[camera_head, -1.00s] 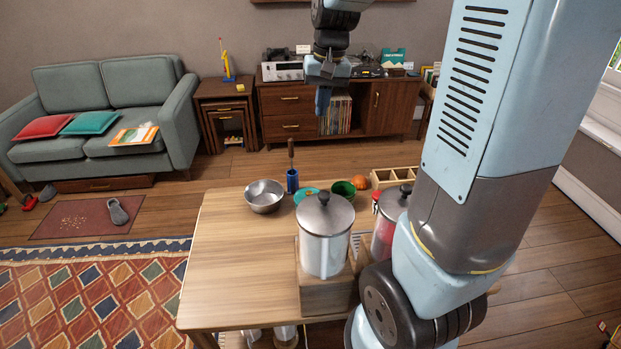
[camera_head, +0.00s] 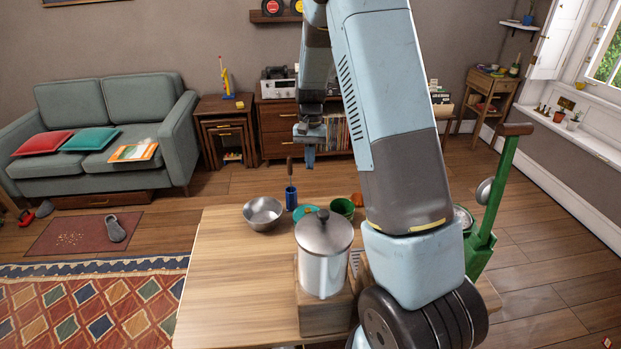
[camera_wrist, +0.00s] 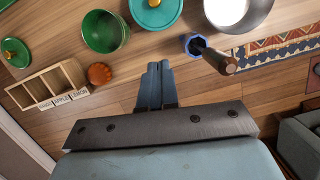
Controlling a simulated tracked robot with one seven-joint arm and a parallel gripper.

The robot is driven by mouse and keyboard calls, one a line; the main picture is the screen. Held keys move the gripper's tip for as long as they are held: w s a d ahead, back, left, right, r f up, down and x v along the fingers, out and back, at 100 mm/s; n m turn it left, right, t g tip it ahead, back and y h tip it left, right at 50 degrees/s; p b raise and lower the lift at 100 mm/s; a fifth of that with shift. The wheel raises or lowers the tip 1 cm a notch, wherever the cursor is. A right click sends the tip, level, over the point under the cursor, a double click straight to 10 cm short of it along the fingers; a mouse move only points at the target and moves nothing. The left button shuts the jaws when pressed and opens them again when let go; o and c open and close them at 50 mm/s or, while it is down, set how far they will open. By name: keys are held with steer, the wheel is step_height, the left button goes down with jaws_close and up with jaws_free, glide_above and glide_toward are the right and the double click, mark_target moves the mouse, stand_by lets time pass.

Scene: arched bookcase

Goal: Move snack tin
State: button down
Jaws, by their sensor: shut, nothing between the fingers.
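No object is readably marked as the snack tin, so I cannot tell which one it is. A silver lidded canister (camera_head: 324,255) stands upright on a wooden block (camera_head: 325,305) at the table's front. A green open container (camera_head: 343,208) stands farther back, and it also shows in the wrist view (camera_wrist: 104,31). A teal round lid (camera_wrist: 155,12) is beside it. My gripper (camera_head: 309,160) hangs pointing down, beyond the table's far edge in the head view. Its blue fingers show together and empty in the wrist view (camera_wrist: 158,68). My arm hides the table's right part.
A metal bowl (camera_head: 263,213) and a blue cup (camera_head: 291,198) holding a long-handled tool are at the table's back. A wooden compartment box (camera_wrist: 42,88) and an orange object (camera_wrist: 100,74) lie nearby. The table's left side (camera_head: 225,285) is clear.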

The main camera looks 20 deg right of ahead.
mark_target(308, 210)
steer(key=s+f, duration=0.1)
steer(key=f, duration=0.2)
steer(key=s+a+f, duration=0.1)
steer(key=s+f, duration=0.1)
steer(key=f, duration=0.1)
steer(key=s+f, duration=0.2)
steer(key=shift+a+f, duration=0.4)
steer(key=shift+s+a, duration=0.2)
steer(key=shift+s, duration=0.3)
steer(key=s, duration=0.2)
steer(key=s+a, duration=0.2)
steer(key=s, duration=0.1)
steer(key=shift+s, duration=0.35)
